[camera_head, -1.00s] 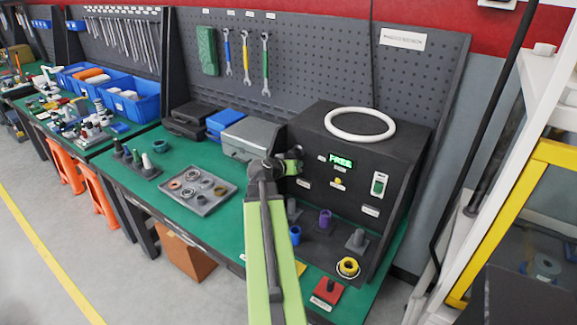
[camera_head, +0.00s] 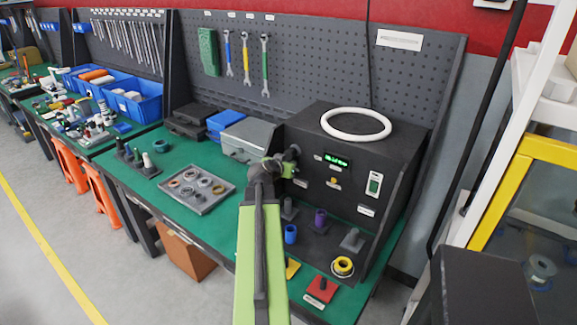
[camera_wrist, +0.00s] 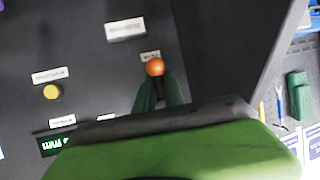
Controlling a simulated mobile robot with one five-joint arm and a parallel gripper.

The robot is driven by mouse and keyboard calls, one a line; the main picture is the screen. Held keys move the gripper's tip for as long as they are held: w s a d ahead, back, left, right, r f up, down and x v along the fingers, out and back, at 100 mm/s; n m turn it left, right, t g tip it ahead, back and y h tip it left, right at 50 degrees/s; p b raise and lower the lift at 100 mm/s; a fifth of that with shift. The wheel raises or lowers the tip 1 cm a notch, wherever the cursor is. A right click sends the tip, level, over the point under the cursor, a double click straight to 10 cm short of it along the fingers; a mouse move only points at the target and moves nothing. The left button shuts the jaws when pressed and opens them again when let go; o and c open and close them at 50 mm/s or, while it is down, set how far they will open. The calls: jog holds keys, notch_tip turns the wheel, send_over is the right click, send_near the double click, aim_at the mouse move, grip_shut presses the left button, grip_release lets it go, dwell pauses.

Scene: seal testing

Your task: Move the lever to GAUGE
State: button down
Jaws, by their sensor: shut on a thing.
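The lever's orange ball knob (camera_wrist: 155,67) shows in the wrist view between the fingers of my gripper (camera_wrist: 158,88). The fingers are shut on the lever just below the knob. In the head view my gripper (camera_head: 286,166) is at the left of the black test box's front (camera_head: 350,163), and my arm hides the lever there. A small label (camera_wrist: 150,55) lies just beyond the knob; I cannot read it. The green display (camera_head: 337,161) is lit, but its text is too blurred to read.
A white ring (camera_head: 356,124) lies on the box. A grey case (camera_head: 247,136) is close on the left, with a parts tray (camera_head: 197,190) nearer.

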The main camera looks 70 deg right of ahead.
jog(key=c, duration=1.5)
grip_release()
jog(key=shift+w+a+f, duration=0.1)
jog(key=shift+w+f, duration=0.05)
jog(key=shift+f, duration=0.1)
jog(key=shift+o, duration=0.2)
jog(key=shift+r, duration=0.1)
